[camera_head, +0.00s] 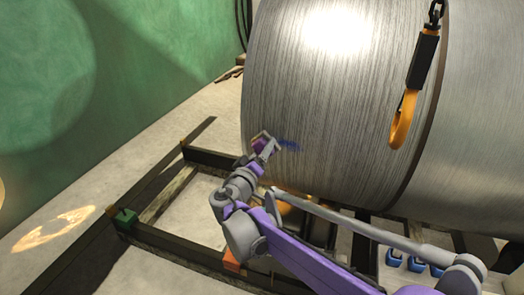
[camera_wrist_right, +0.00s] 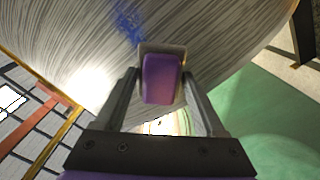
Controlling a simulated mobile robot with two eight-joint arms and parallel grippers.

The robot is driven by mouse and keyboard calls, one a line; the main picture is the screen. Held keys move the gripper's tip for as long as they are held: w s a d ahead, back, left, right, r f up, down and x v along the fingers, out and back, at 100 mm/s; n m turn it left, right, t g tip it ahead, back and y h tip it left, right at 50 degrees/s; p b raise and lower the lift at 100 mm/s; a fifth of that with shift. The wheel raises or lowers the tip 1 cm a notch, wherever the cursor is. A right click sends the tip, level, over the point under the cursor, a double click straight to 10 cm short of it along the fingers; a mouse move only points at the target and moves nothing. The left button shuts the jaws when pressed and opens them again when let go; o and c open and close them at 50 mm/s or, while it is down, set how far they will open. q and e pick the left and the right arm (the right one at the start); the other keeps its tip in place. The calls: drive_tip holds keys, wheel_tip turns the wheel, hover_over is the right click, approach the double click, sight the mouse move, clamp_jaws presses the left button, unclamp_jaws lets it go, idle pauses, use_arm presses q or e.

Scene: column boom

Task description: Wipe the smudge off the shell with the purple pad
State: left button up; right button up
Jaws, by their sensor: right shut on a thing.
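The shell (camera_head: 330,110) is a large brushed-metal cylinder filling the upper right of the head view; its curved surface (camera_wrist_right: 215,30) spans the top of the right wrist view. A blue smudge (camera_head: 287,143) marks its lower left side, and it also shows in the right wrist view (camera_wrist_right: 128,22). My right gripper (camera_head: 268,147) is shut on the purple pad (camera_wrist_right: 161,78), which has a pale backing. The pad (camera_head: 262,144) is at the shell's side, just left of the smudge in the head view. I cannot tell whether it touches the metal. My left gripper is not in view.
An orange hook (camera_head: 403,120) hangs in front of the shell at the upper right. A dark frame (camera_head: 185,262) lies on the floor below, with a green block (camera_head: 125,220) at its corner. Blue pieces (camera_head: 415,265) sit at lower right. A green wall (camera_head: 100,75) stands left.

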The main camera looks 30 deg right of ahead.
sight(278, 148)
drive_tip(key=shift+x, duration=0.9)
drive_tip(key=shift+s+d+p, duration=0.55)
drive_tip(key=shift+s+d, duration=0.65)
drive_tip(key=shift+s, duration=0.35)
drive_tip(key=shift+s+d+p, duration=0.8)
drive_tip(key=shift+s+d, duration=1.7)
drive_tip(key=shift+s, duration=0.3)
drive_tip(key=shift+w+a+p, duration=0.15)
drive_tip(key=shift+w+a, duration=0.45)
drive_tip(key=shift+w, duration=0.2)
drive_tip(key=shift+w+a+p, duration=0.15)
drive_tip(key=shift+w+a, duration=0.5)
drive_tip(key=shift+w, duration=0.1)
drive_tip(key=shift+w+a+p, duration=0.2)
drive_tip(key=shift+w+a, duration=1.05)
drive_tip(key=shift+w, duration=0.2)
drive_tip(key=shift+w+a+p, duration=0.15)
drive_tip(key=shift+w+a, duration=1.1)
drive_tip(key=shift+w, duration=0.15)
drive_tip(key=shift+s, duration=0.1)
